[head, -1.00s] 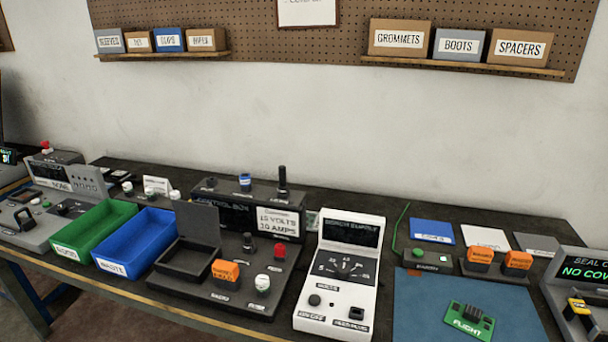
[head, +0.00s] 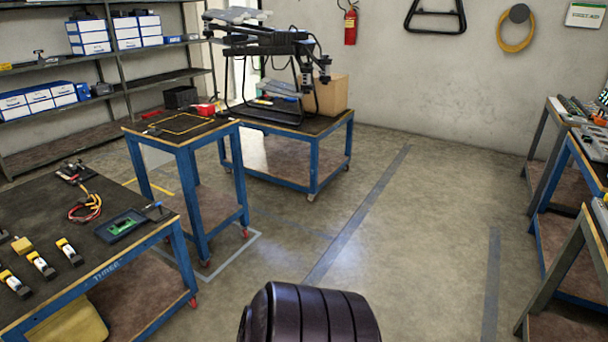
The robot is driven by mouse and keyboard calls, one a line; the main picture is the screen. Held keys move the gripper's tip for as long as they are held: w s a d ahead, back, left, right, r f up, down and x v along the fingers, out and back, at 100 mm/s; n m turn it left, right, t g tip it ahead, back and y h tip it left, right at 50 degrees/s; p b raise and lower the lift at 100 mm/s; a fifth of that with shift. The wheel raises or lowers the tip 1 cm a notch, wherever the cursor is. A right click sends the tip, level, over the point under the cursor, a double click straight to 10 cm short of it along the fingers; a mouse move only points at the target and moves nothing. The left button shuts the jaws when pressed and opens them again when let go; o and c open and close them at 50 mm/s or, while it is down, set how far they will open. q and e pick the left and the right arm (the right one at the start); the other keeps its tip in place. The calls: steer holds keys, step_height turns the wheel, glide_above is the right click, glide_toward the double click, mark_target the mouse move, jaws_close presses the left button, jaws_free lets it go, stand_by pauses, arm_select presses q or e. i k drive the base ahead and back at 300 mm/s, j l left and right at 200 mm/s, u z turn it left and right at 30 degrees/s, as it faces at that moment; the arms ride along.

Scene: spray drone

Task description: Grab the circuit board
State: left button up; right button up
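A small green circuit board (head: 119,226) lies in a dark shallow tray (head: 105,235) near the right corner of the blue-framed table (head: 60,205) at left. A small blue-tipped item is at the tray's right edge. The board is small in the picture and its markings cannot be read. Neither of my grippers is in view.
Red and yellow cables (head: 86,207) and several yellow-and-black parts (head: 40,264) lie on the same table. A smaller table (head: 185,128) stands behind it, and a drone (head: 262,42) is over another table. The middle floor is clear. Benches line the right side.

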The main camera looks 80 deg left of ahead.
mark_target(120, 226)
steer(key=u, duration=4)
